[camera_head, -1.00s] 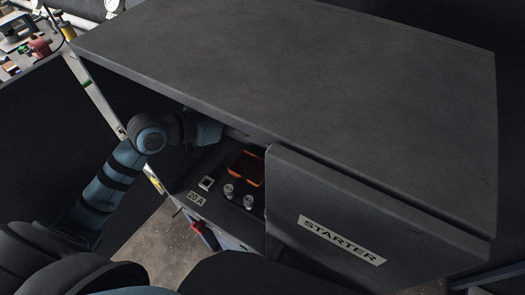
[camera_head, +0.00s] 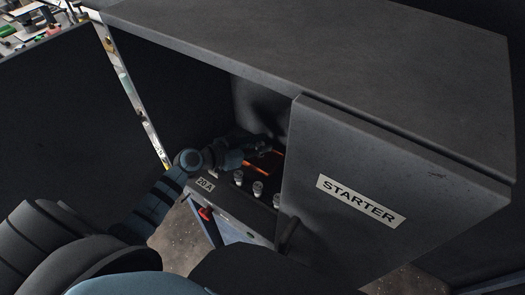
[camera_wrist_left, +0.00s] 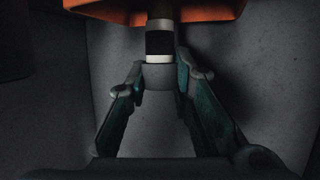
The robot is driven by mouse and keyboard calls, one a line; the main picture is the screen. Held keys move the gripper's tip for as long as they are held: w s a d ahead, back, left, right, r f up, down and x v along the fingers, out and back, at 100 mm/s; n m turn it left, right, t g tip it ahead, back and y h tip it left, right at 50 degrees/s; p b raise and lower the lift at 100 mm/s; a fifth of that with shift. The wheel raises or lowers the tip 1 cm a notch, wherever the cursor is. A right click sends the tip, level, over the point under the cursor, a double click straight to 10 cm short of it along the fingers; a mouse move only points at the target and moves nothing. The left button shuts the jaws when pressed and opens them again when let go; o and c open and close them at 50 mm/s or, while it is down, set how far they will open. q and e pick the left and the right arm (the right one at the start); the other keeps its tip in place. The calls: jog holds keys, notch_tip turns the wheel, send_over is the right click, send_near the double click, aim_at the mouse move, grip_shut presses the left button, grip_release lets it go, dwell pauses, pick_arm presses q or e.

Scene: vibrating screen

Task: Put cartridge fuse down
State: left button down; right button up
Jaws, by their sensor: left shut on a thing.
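In the left wrist view, a cartridge fuse (camera_wrist_left: 160,42) with a grey end cap, a white ring and a black band stands upright between the fingers of my left gripper (camera_wrist_left: 160,82). The fingers are shut on its grey cap. The fuse's far end is against or in front of an orange tray (camera_wrist_left: 210,10); I cannot tell whether it touches. In the head view, my left gripper (camera_head: 257,143) is inside the starter cabinet, over the orange tray (camera_head: 262,160), and the fuse is too dark to make out there. My right gripper is not in view.
The cabinet's STARTER door or panel (camera_head: 390,180) covers the right side of the opening. Several silvery cylindrical posts (camera_head: 258,189) stand on the shelf beside a 20 A label (camera_head: 205,184). The dark cabinet top (camera_head: 330,50) overhangs the arm. A cluttered bench (camera_head: 35,30) is at the far left.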

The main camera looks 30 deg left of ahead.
pick_arm(q)
notch_tip(320, 180, down, 2)
jog(key=shift+w+r, duration=0.1)
jog(key=shift+w, duration=0.15)
jog(key=c, duration=1.4)
grip_release()
jog(key=shift+s, duration=0.1)
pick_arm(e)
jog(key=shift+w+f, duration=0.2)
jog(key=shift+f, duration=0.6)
